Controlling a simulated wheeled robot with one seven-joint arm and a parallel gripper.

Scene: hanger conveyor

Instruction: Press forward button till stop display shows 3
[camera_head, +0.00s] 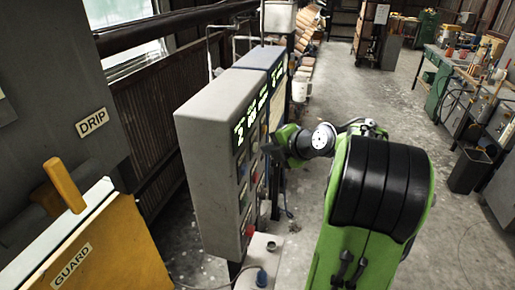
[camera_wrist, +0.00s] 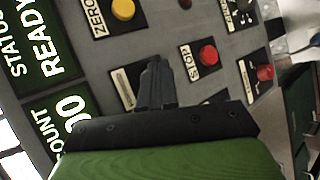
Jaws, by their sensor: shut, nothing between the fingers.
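The grey control panel (camera_head: 205,150) stands left of my arm, its face turned to the right. Its nearest green-lit display (camera_head: 239,135) seems to show a 2, but it is small and steeply angled. My gripper (camera_head: 268,147) is at the panel face. In the wrist view my shut fingers (camera_wrist: 155,72) point at the panel and cover most of a button plate (camera_wrist: 124,88). That plate's button and label are hidden, so I cannot tell whether it is the forward button or whether the fingers touch it.
The wrist view shows a red STOP button (camera_wrist: 208,55) right of the fingers, a yellow ZERO button (camera_wrist: 123,9) above, a READY status display (camera_wrist: 38,45) and a partly covered COUNT display (camera_wrist: 68,125). A yellow GUARD box (camera_head: 110,245) stands at front left.

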